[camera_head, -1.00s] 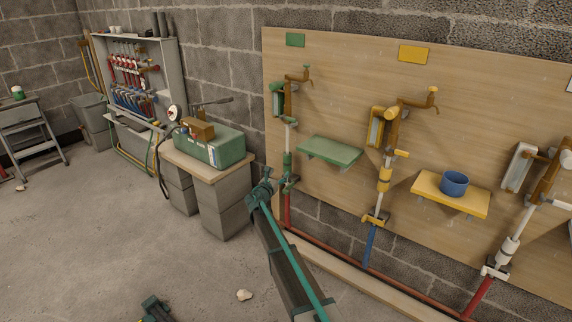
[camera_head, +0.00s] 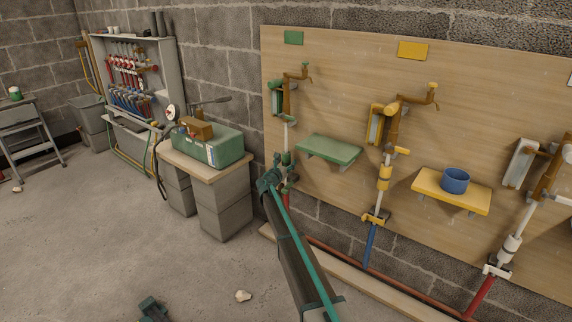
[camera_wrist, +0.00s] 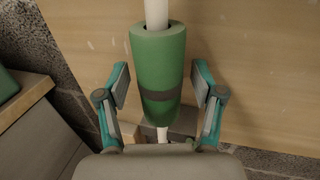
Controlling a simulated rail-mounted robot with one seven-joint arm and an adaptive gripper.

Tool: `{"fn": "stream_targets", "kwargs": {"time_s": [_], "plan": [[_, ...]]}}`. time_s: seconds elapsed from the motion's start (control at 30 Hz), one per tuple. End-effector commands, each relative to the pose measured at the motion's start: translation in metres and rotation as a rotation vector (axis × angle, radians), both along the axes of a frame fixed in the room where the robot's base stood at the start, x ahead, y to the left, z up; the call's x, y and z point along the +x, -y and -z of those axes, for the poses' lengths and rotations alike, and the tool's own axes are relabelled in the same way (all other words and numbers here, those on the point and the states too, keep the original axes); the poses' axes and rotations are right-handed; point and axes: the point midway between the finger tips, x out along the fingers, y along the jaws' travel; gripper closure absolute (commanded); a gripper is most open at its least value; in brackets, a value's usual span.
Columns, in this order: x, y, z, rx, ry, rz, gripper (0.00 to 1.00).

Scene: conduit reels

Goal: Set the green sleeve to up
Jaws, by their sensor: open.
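The green sleeve (camera_wrist: 158,50) with a dark band sits around a white vertical pipe (camera_wrist: 156,12), in the middle of the wrist view. My gripper (camera_wrist: 160,85) is open. Its two fingers stand on either side of the sleeve, with gaps visible between pads and sleeve. In the head view, my gripper (camera_head: 279,165) is at the leftmost pipe on the board and hides most of the sleeve. The white pipe (camera_head: 287,135) shows above it, under a green-marked crank fitting (camera_head: 290,90).
A green shelf (camera_head: 329,149) is close to the right of my gripper. A yellow shelf (camera_head: 430,187) holds a blue cup (camera_head: 455,180). Yellow (camera_head: 384,172) and white (camera_head: 513,245) sleeves sit on other pipes. A green case (camera_head: 212,147) stands on a bench at left.

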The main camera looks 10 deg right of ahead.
Motion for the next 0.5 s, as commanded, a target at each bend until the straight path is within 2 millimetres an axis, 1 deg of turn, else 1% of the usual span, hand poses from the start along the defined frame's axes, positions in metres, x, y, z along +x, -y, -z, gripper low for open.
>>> {"fn": "stream_targets", "kwargs": {"time_s": [0.07, 0.4, 0.47, 0.5], "plan": [[-0.0002, -0.0001, -0.0001, 0.000, 0.000, 0.000, 0.33], [-0.0004, -0.0001, 0.0001, 0.000, 0.000, 0.000, 0.89], [-0.0004, -0.0001, 0.0002, 0.000, 0.000, 0.000, 0.99], [-0.0003, -0.0002, 0.0002, 0.000, 0.000, 0.000, 1.00]]}}
